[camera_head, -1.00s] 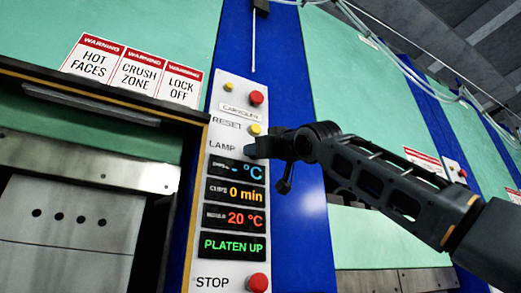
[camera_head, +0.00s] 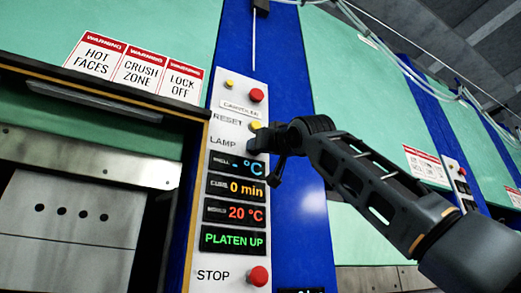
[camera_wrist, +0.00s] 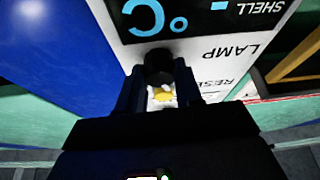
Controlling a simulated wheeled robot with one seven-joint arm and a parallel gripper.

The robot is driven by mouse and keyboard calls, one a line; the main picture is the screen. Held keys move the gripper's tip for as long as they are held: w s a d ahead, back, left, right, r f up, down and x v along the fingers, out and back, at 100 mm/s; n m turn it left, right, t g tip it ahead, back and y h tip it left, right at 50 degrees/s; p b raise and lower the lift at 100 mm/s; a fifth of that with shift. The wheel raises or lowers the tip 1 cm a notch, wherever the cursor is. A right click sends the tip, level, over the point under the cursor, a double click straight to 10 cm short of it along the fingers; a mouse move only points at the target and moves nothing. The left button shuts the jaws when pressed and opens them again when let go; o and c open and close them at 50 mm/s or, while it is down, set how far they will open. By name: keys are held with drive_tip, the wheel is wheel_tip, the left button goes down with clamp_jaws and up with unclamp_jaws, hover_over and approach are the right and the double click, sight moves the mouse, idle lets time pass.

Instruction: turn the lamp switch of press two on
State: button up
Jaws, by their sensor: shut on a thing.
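The control panel (camera_head: 219,170) is a white strip on a blue column beside the press opening. The lamp switch is a dark round knob (camera_wrist: 158,66) beside the LAMP label (camera_head: 222,142), just above the blue temperature readout. My gripper (camera_head: 256,143) reaches it from the right. In the wrist view, the two fingers (camera_wrist: 158,88) stand on either side of the knob and are shut on it. In the head view my gripper covers most of the knob, so its pointer direction cannot be told.
The yellow reset button (camera_head: 255,125) is close above my gripper. A red button (camera_head: 256,95) is higher up, and the red stop button (camera_head: 258,275) is at the bottom. Warning signs (camera_head: 133,69) are left. Another press panel (camera_head: 459,178) is at right.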

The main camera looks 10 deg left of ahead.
drive_tip(key=m+h, duration=0.2)
drive_tip(key=m, duration=0.2)
drive_tip(key=m+t+h+p, duration=0.1)
drive_tip(key=m+h, duration=0.1)
drive_tip(key=m, duration=0.3)
drive_tip(key=m+t+h, duration=0.1)
drive_tip(key=m+h, duration=0.1)
drive_tip(key=m, duration=0.3)
drive_tip(key=shift+s+a+r+h+p, duration=0.1)
drive_tip(key=shift+a+h+p, duration=0.05)
drive_tip(key=shift+h+p, duration=0.2)
drive_tip(key=o, duration=1)
drive_tip(key=shift+o, duration=0.2)
drive_tip(key=shift+s, duration=0.1)
drive_tip(key=b+v, duration=0.3)
drive_tip(key=v, duration=0.4)
drive_tip(key=shift+s, duration=0.3)
